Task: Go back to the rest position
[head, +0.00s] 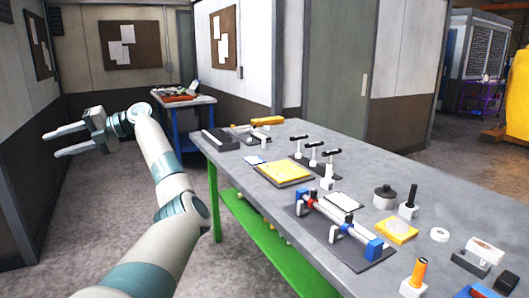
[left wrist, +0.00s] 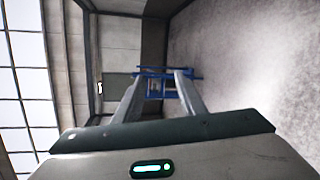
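My left gripper (head: 73,141) is open and empty in the head view. It is held out in the air at the left, over open floor and well away from the workbench. In the left wrist view its two fingers (left wrist: 158,95) stand apart with nothing between them. My right gripper is not in view.
A grey workbench (head: 262,165) with a green lower shelf (head: 262,235) fills the right, covered with several tools and parts, including a clamp fixture (head: 340,228) and a yellow tray (head: 283,171). A blue cart (head: 177,125) stands behind. Walls bound the left; the floor between is clear.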

